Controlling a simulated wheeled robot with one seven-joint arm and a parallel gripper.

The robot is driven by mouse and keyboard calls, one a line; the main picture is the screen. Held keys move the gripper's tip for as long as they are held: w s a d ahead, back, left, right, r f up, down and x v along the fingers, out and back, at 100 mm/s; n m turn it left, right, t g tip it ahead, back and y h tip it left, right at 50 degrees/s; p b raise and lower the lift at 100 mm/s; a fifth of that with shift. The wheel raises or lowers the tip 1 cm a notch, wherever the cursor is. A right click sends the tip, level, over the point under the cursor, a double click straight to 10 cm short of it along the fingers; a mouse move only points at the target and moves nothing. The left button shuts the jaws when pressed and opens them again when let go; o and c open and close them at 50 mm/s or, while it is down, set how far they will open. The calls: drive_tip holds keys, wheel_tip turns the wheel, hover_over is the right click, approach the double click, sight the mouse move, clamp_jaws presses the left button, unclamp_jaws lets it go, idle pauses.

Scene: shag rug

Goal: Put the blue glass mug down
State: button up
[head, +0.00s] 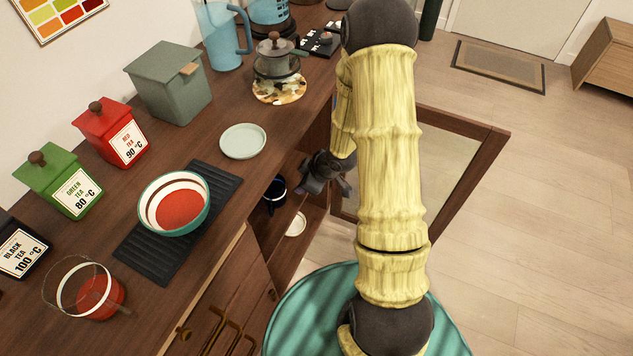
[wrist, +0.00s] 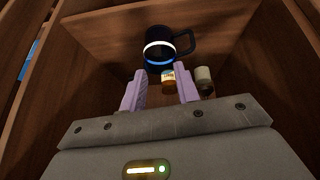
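A dark blue mug (head: 274,194) with a pale rim stands inside the open cupboard under the counter. In the wrist view the mug (wrist: 158,62) is just beyond my fingertips, with its handle to the right and a white and a bright blue band. My gripper (head: 328,172) is at the cupboard opening, right of the mug in the head view. In the wrist view my gripper's two pale fingers (wrist: 160,82) are spread, with a gap between them and nothing clearly held. Whether a fingertip touches the mug cannot be told.
A white saucer (head: 296,224) lies in the cupboard. The open door (head: 478,190) stands to the right. Small jars (wrist: 204,80) show beyond my fingers. On the counter are a bowl (head: 174,232), a plate (head: 243,141), tea tins and a light blue pitcher (head: 220,40).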

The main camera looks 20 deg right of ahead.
drive_tip(key=s+d+r+m+h, duration=0.1)
drive_tip(key=s+r+m+h, duration=0.15)
drive_tip(key=r, duration=0.35)
drive_tip(key=s+d+r+m+h, duration=0.2)
drive_tip(key=r+m, duration=0.1)
drive_tip(key=r, duration=0.3)
drive_tip(key=s+a+r+m+g, duration=0.1)
drive_tip(key=s+r+m, duration=0.1)
drive_tip(key=s+r, duration=0.1)
drive_tip(key=s+a+r+m+g, duration=0.1)
drive_tip(key=s+a+r+m, duration=0.1)
drive_tip(key=s, duration=0.4)
drive_tip(key=shift+a+r, duration=0.25)
drive_tip(key=shift+r, duration=0.45)
drive_tip(key=shift+m+y, duration=0.25)
drive_tip(key=w+p+v, duration=0.2)
drive_tip(key=p+v, duration=0.8)
drive_tip(key=w+r+p+v, duration=0.1)
drive_tip(key=w+p+v, duration=0.2)
drive_tip(key=p+v, duration=0.7)
drive_tip(key=shift+r+p, duration=0.5)
drive_tip(key=shift+p, duration=0.2)
drive_tip(key=shift+s, duration=0.15)
